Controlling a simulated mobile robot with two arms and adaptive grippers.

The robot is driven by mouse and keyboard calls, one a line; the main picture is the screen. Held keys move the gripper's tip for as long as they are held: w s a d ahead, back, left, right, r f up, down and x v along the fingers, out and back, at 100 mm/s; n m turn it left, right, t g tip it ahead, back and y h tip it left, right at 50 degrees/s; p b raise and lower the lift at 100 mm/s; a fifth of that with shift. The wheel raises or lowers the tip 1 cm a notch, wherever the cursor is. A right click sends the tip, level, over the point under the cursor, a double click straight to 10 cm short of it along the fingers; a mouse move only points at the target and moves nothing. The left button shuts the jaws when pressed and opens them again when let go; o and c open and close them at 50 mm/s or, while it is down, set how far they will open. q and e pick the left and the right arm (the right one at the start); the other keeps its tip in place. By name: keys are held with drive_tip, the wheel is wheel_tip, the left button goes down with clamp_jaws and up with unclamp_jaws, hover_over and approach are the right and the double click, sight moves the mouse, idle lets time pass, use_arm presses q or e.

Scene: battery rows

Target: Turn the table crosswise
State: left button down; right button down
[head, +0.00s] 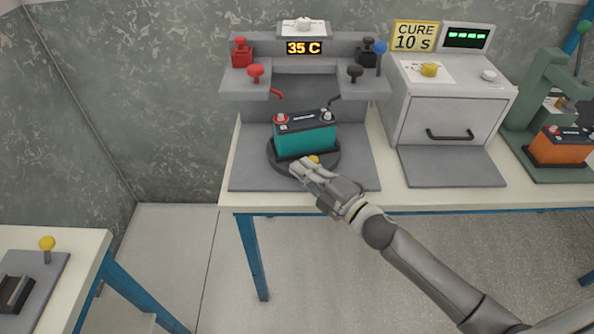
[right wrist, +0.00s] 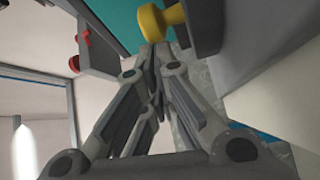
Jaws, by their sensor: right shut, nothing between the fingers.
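A round dark turntable (head: 334,164) sits on the grey base of the charging station. A teal battery (head: 306,139) with a red and a grey terminal stands upright on it, its long side facing me, slightly slanted. A yellow knob (head: 314,159) is at the turntable's front edge. My right gripper (head: 302,168) is shut and empty right beside the knob, at its left front. In the right wrist view the yellow knob (right wrist: 160,20) is just beyond the shut fingertips; I cannot tell whether they touch. My left gripper is not in view.
The station (head: 232,84) has red and black clamps and a 35 C display. A grey oven (head: 440,105) stands to the right, then a green press (head: 545,90) with an orange battery (head: 560,147). A second table (head: 85,245) is at lower left.

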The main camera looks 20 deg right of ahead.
sight(323, 166)
drive_tip(key=shift+s+d+p, duration=0.2)
drive_tip(key=shift+d+p, duration=0.1)
drive_tip(key=shift+d, duration=2)
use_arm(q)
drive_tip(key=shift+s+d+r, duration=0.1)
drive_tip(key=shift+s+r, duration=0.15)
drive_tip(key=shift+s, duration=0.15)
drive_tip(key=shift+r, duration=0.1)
use_arm(e)
drive_tip(key=shift+a, duration=0.1)
